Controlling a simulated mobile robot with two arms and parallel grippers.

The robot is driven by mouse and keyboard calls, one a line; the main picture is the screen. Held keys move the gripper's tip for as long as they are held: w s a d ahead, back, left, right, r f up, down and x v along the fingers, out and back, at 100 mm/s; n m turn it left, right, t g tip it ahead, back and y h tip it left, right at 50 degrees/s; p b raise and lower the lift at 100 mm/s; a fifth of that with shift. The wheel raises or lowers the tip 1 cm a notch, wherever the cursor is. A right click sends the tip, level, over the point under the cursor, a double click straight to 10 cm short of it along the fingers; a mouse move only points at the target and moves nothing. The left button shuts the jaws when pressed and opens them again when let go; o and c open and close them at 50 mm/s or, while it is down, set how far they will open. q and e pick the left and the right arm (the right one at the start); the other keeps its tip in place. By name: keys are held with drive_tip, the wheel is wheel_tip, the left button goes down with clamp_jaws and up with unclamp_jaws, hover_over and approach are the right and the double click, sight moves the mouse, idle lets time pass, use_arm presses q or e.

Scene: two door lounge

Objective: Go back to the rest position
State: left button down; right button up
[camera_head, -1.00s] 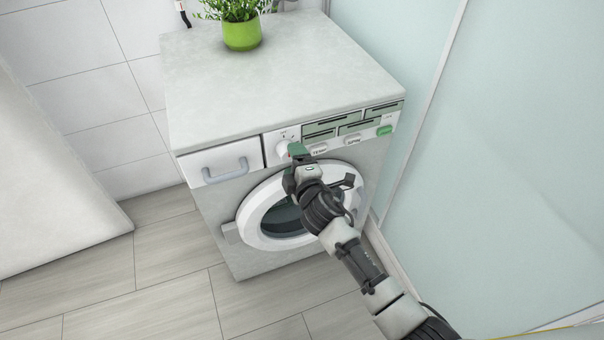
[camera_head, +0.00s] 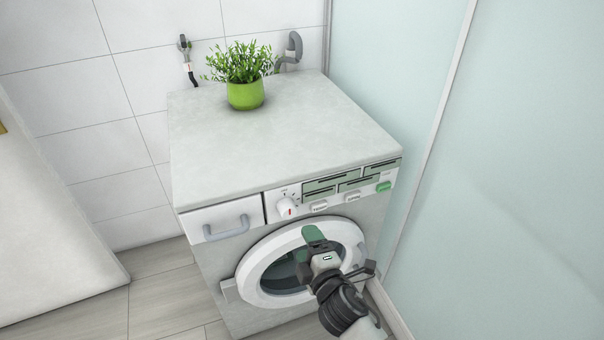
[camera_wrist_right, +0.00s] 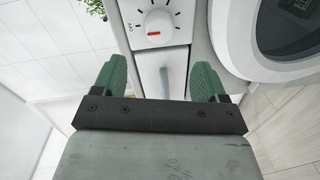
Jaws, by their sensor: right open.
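My right gripper (camera_head: 317,238) is in front of the round door of the washing machine (camera_head: 225,270), below the control panel. In the right wrist view my right gripper (camera_wrist_right: 162,80) shows two green fingers set apart, with nothing between them. The white dial (camera_head: 286,207) is above and left of the gripper and clear of it. In the wrist view the dial (camera_wrist_right: 158,28) has a red mark and lies beyond the fingertips. The drawer handle (camera_wrist_right: 164,84) shows between the fingers there. My left gripper is not in view.
A green pot with a plant (camera_head: 245,95) stands on top of the machine. A glass panel (camera_head: 500,200) rises close on the right. A white panel (camera_head: 50,220) stands at the left. Some floor (camera_head: 160,290) is free left of the machine.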

drive_tip(key=s+d+f+m+g+h+p, duration=0.1)
drive_tip(key=s+d+f+m+g, duration=0.2)
drive_tip(key=f, duration=0.5)
drive_tip(key=s+d+f+m+g+h+p, duration=0.1)
drive_tip(key=s+d+f+m+g+p, duration=0.2)
drive_tip(key=f, duration=0.5)
drive_tip(key=s+d+f+m+g+h, duration=0.1)
drive_tip(key=s+d+f+m+h, duration=0.15)
drive_tip(key=s+f, duration=0.4)
drive_tip(key=s+d+f+m+g+p, duration=0.1)
drive_tip(key=s+f, duration=0.4)
drive_tip(key=s, duration=0.5)
drive_tip(key=s+d+f+m+g+p, duration=0.1)
drive_tip(key=s+d+f+m+g, duration=0.3)
drive_tip(key=s, duration=0.6)
drive_tip(key=s+d+f+m+g+h+p, duration=0.1)
drive_tip(key=s+d+f+m+g, duration=0.2)
drive_tip(key=s+d+f, duration=0.3)
drive_tip(key=s, duration=0.4)
drive_tip(key=shift+s+m+p, duration=0.3)
drive_tip(key=shift+s+m, duration=0.05)
drive_tip(key=shift+s, duration=0.05)
drive_tip(key=shift+f, duration=0.1)
